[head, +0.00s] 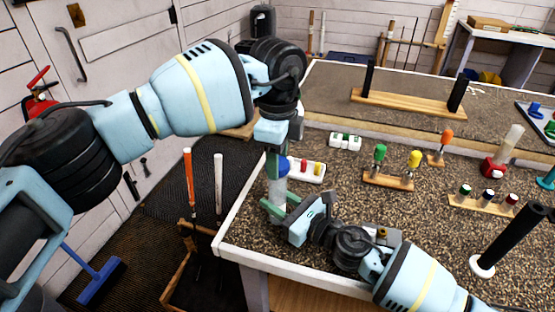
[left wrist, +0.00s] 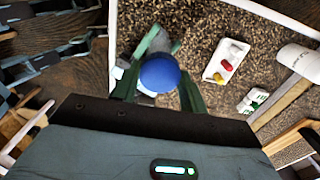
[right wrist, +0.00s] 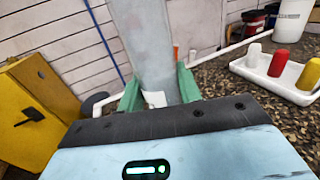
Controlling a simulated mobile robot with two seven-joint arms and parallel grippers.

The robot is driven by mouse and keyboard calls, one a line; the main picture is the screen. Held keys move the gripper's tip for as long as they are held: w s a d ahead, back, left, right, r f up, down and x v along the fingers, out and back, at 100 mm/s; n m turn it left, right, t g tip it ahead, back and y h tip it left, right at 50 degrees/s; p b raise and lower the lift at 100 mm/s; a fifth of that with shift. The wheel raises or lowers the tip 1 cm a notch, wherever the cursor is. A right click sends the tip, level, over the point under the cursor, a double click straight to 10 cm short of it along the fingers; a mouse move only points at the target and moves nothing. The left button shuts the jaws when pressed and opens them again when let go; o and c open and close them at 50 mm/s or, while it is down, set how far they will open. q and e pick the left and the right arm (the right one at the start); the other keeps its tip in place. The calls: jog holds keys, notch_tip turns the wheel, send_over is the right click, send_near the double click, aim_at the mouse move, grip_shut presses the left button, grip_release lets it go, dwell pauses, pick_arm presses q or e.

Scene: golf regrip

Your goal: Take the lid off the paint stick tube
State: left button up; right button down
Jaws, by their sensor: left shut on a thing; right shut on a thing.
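The paint stick tube is a pale grey, translucent cylinder (head: 278,190), upright at the table's near left corner. It fills the middle of the right wrist view (right wrist: 143,45). Its round blue lid (head: 284,168) sits at the tube's top, with no clear gap between them; the lid also shows from above in the left wrist view (left wrist: 159,74). My left gripper (head: 278,166) points down from above and is shut on the lid. My right gripper (head: 277,207) comes in low from the right and is shut around the tube's lower part.
A white tray (head: 318,178) with white, red and yellow paint sticks lies just behind and right of the tube. Farther right are a wooden rack (head: 388,182) with green and yellow-topped tools and a black grip (head: 512,238) standing on a white base.

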pick_arm(q)
jog(key=shift+r, duration=0.1)
jog(key=shift+r, duration=1.95)
pick_arm(e)
jog(key=c, duration=0.9)
grip_release()
jog(key=shift+s+d, duration=0.35)
jog(key=shift+d, duration=0.05)
pick_arm(q)
notch_tip(320, 180, down, 2)
jog(key=shift+f+b, duration=0.1)
jog(key=shift+b, duration=0.3)
pick_arm(e)
jog(key=v, duration=1)
jog(key=shift+a+f, duration=0.1)
pick_arm(q)
jog(key=shift+f, duration=0.1)
pick_arm(e)
jog(key=shift+s+d, duration=0.4)
